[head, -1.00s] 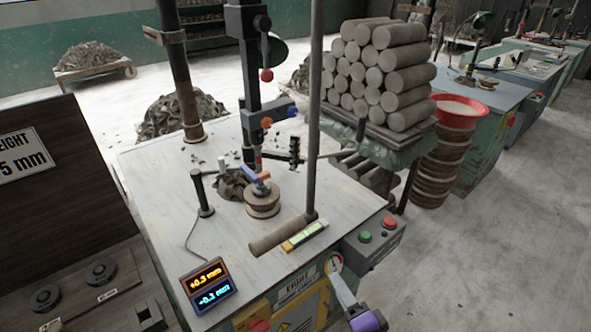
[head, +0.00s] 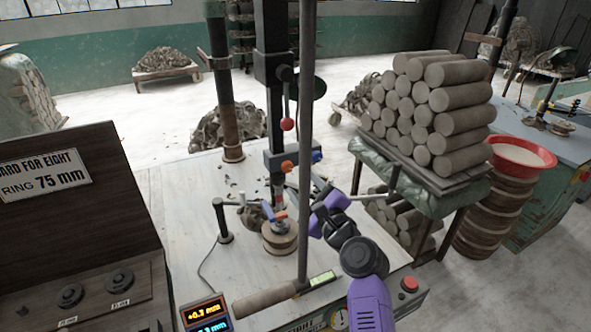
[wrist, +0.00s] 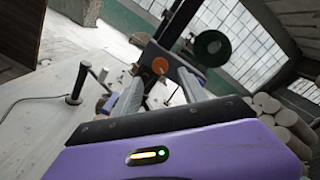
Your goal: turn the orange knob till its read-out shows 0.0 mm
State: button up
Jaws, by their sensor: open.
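The orange knob (head: 286,166) sits on the dark upright post of the press on the white-topped bench. In the wrist view the orange knob (wrist: 160,66) shows ahead of and between my gripper's fingers (wrist: 160,82), which are spread apart and empty. In the head view my gripper (head: 318,194) is to the right of and below the knob, near a thin vertical rod. A gap to the knob seems to remain, but its size is hard to judge. The orange read-out (head: 206,311) seems to show +0.7 mm. A blue read-out (head: 213,327) below it is cut off.
A blue knob (head: 317,156) is just right of the orange one. The thin rod (head: 306,130) stands in front of the post. A clay disc (head: 281,236) sits below. A stack of clay rolls (head: 430,100) stands to the right. The bench's left side is mostly clear.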

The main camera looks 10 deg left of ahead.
aim_at(289, 169)
jog(key=shift+b+x, duration=0.3)
jog(key=shift+x, duration=2.95)
grip_shut()
